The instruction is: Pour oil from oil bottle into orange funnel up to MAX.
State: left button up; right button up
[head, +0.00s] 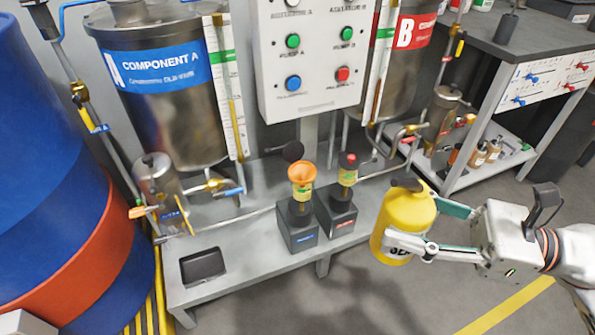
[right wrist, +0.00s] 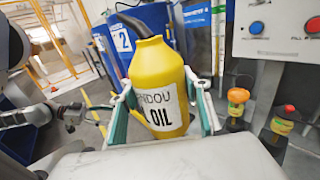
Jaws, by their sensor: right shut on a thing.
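The yellow oil bottle (head: 405,222), with a white label and a dark neck and spout, is roughly upright in my right gripper (head: 440,230). The right wrist view shows the bottle (right wrist: 160,85) between two green-padded fingers, its label partly reading OIL. The orange funnel (head: 302,172) stands on the left of two dark units on the bench. It also shows in the right wrist view (right wrist: 238,95), to the right of the bottle and apart from it. The MAX mark is too small to read. Part of my left arm shows in the right wrist view; its gripper's state is unclear.
A red-capped unit (head: 347,168) stands just right of the funnel. The button panel (head: 312,60) and two metal tanks rise behind. The grey bench (head: 245,262) has free room in front. A blue and red drum (head: 70,200) is at the left, a side table (head: 500,45) at the right.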

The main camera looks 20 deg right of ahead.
pick_arm(q)
jog(key=d+n+b, duration=0.2)
jog(key=d+b, duration=0.1)
jog(key=d+n+h+b, duration=0.1)
jog(key=shift+s+d+r+t, duration=0.15)
jog(key=shift+s+d+t, duration=0.15)
jog(key=shift+s, duration=0.1)
pick_arm(e)
jog(key=w+d+f+m+t+h, duration=0.1)
jog(key=w+d+f+h, duration=0.1)
jog(key=w, duration=0.8)
jog(key=w+d+f+m+t+h, duration=0.2)
jog(key=w+d+f, duration=0.3)
jog(key=w, duration=0.6)
jog(key=w+d+f+m+t+h, duration=0.2)
jog(key=w+d+f, duration=0.2)
jog(key=w, duration=0.7)
jog(key=shift+f, duration=0.2)
pick_arm(q)
jog(key=shift+w+a, duration=0.1)
pick_arm(e)
jog(key=shift+s+d+r, duration=0.1)
